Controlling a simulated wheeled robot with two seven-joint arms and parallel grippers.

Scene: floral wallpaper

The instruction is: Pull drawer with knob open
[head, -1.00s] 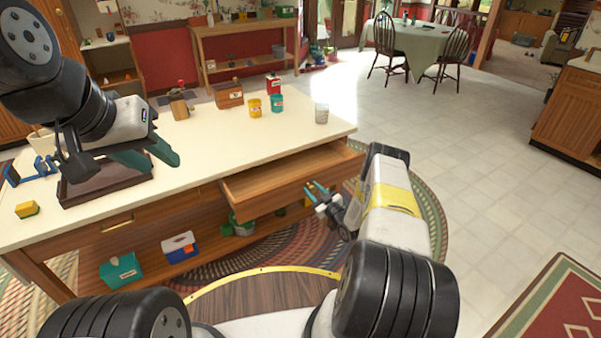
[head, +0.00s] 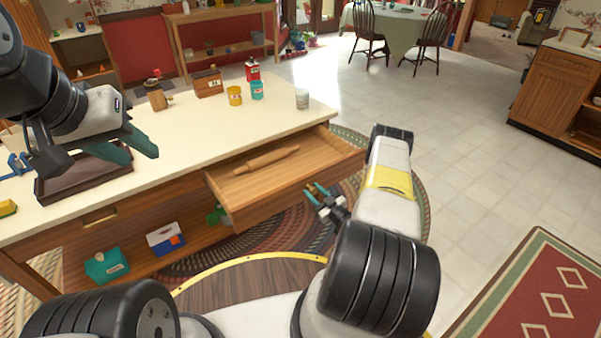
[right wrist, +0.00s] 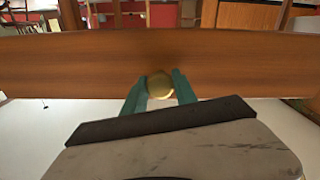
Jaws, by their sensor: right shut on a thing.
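The wooden drawer (head: 290,202) stands well out from the white-topped table and is open, with a rolling pin (head: 266,161) lying inside. In the right wrist view the drawer front (right wrist: 70,66) spans the picture, with a round brass knob (right wrist: 160,85) at its middle. My right gripper (head: 316,191) is at the drawer front. Its teal fingers (right wrist: 159,89) are on both sides of the knob and shut on it. My left gripper (head: 140,150) hangs over the left part of the tabletop, away from the drawer; its finger gap is not clear.
A lower shelf holds boxes. A braided rug (head: 270,240) lies below the drawer. Open tiled floor is to the right.

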